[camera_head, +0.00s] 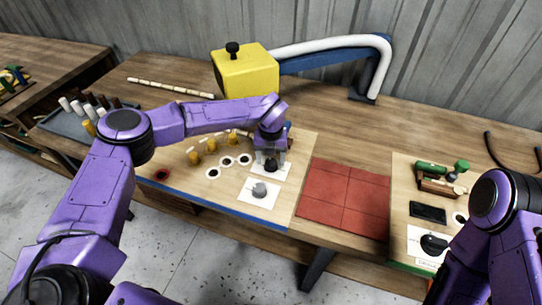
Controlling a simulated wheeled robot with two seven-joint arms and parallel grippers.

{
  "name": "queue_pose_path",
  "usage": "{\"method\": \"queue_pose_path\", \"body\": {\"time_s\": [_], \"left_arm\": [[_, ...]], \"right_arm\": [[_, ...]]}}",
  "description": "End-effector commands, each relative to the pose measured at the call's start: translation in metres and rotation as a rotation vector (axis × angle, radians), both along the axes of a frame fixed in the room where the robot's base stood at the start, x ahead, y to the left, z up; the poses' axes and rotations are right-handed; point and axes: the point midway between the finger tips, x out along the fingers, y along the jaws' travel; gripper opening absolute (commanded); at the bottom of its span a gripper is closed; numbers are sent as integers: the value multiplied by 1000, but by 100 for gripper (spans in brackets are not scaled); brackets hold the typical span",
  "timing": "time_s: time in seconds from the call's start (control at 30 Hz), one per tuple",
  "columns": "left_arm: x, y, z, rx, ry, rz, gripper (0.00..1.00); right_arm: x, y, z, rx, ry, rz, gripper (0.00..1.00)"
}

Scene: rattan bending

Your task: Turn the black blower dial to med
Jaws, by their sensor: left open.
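My left gripper (270,158) is open and points down over a white card at the back right of the left board. A small black dial (270,166) shows between or just below its fingers. Whether the fingers touch it is too small to tell, and the dial's markings are hidden. A grey dial (259,189) sits on a white card just in front. Another black dial (434,244) sits on a white card on the right board, away from the left gripper. My right arm comes in at the lower right; its gripper is out of view.
A yellow box (246,75) with a black knob and a white hose (335,43) stands behind the left arm. Red mats (344,197) lie between the boards. Several upright pegs stand left of the left gripper. A green tool (440,168) lies on the right board.

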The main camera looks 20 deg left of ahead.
Motion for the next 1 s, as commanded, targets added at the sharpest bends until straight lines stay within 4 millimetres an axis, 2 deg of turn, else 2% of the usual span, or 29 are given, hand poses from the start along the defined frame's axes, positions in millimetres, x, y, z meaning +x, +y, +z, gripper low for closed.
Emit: {"method": "queue_pose_path", "body": {"time_s": [0.13, 0.4, 0.57, 0.6, 1.0], "left_arm": [[0, 1, -14, 0, 0, 1, 67], [0, 2, -17, 0, -1, 3, 67], [0, 2, -17, 0, -1, 3, 14], [0, 2, -17, 0, -2, 3, 10], [0, 2, -19, 2, -3, -68, 11]], "right_arm": [[1, 0, 6, 0, -1, 0, 66], [0, 0, 5, -1, -1, 0, 66], [0, 0, 5, -1, -1, 0, 66], [0, 0, 5, -1, -1, 0, 66], [0, 0, -1, -1, -1, 0, 66]]}}
